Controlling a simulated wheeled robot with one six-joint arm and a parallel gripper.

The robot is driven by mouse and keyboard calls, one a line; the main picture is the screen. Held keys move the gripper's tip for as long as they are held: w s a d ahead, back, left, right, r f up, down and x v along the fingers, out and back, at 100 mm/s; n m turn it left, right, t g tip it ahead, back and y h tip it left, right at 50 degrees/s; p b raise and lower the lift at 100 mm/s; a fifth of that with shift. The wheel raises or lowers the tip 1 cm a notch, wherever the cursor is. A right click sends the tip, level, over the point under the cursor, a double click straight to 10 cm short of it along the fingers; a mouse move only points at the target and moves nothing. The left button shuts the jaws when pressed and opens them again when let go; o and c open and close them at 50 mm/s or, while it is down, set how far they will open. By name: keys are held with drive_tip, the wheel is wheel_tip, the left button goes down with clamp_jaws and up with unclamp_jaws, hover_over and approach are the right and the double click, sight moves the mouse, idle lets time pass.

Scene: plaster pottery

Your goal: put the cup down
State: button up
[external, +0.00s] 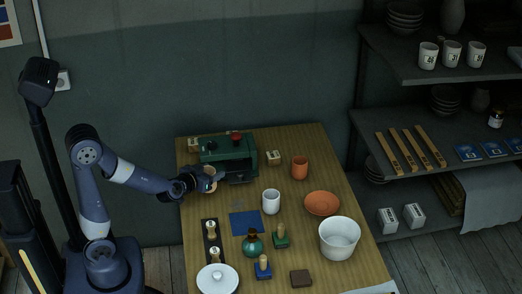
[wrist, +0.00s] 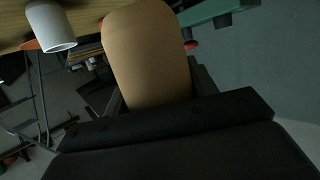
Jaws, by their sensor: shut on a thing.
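A tan cup (wrist: 148,55) is held between the fingers of my gripper and fills the upper middle of the wrist view, smooth and plain. In the external view my gripper (external: 209,181) is at the left side of the wooden table, in front of the green machine, with the tan cup small and partly hidden by the fingers. My gripper is shut on it. The cup seems to be above the table top; I cannot tell how high. A blue square (external: 246,224) lies flat on the table to the right and nearer the camera.
The green machine (external: 230,155) stands behind my gripper. A white cup (external: 271,203), a terracotta cup (external: 300,168), an orange dish (external: 322,204) and a white bowl (external: 339,240) stand to the right. Stamps and a white plate (external: 217,279) occupy the front.

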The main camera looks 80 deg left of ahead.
drive_tip(key=w+r+p, duration=0.3)
drive_tip(key=w, duration=0.9)
drive_tip(key=m+t+h+p, duration=0.2)
drive_tip(key=m+h+p, duration=0.1)
drive_tip(key=p, duration=0.1)
hover_over(325, 204)
wheel_tip(325, 204, down, 6)
drive_tip(key=shift+f+b, duration=0.8)
drive_tip(key=shift+f, duration=1.85)
drive_tip(key=shift+f, duration=0.65)
drive_tip(key=o, duration=1.1)
drive_tip(key=shift+c, duration=0.2)
drive_tip(key=shift+r, duration=0.1)
